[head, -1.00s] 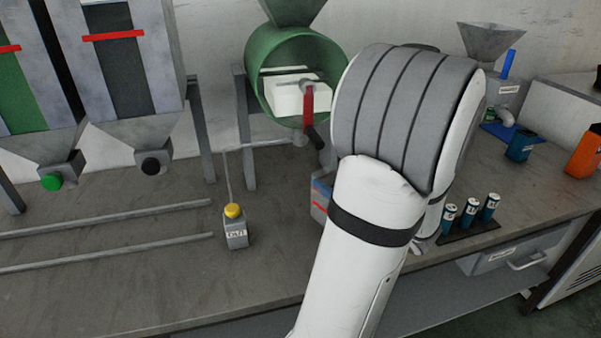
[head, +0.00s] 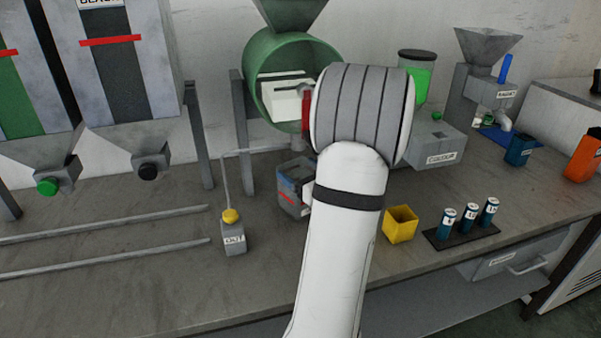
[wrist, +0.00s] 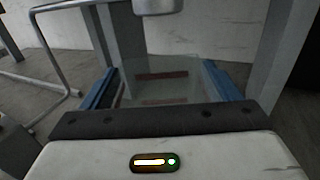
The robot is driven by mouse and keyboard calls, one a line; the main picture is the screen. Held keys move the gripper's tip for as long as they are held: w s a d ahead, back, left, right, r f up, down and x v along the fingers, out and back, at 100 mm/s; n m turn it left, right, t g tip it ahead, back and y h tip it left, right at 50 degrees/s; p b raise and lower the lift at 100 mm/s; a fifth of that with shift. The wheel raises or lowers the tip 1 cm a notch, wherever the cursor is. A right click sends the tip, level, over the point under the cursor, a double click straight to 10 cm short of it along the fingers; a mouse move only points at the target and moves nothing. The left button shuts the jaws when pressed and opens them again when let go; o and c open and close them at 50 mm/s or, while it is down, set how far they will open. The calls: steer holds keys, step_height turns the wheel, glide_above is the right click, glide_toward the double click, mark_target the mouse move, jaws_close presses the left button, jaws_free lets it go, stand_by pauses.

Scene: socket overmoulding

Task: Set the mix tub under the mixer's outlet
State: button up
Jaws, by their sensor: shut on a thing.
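The mix tub (head: 287,204) is a translucent grey box with red level marks. In the head view it is at or just above the bench, below the green mixer drum (head: 256,90). In the wrist view the tub (wrist: 160,88) sits between the blue fingers of my gripper (wrist: 163,82), which is shut on it. The mixer's grey outlet (wrist: 157,5) shows at the top of the wrist view, above and beyond the tub. My arm hides part of the drum and the tub's right side in the head view. I cannot tell whether the tub's base touches the bench.
A grey box with a yellow button (head: 234,238) stands left of the tub. The mixer's frame leg (head: 243,140) is behind it. A yellow cup (head: 401,224), a rack of blue vials (head: 470,220) and the colour unit (head: 435,145) are to the right.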

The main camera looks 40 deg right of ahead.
steer(key=shift+f, duration=0.25)
steer(key=o, duration=1.3)
steer(key=shift+c, duration=0.2)
steer(key=shift+r, duration=0.15)
steer(key=shift+r, duration=0.2)
steer(key=s+a, duration=0.1)
steer(key=s, duration=1.1)
steer(key=shift+a, duration=0.25)
steer(key=shift+f, duration=0.1)
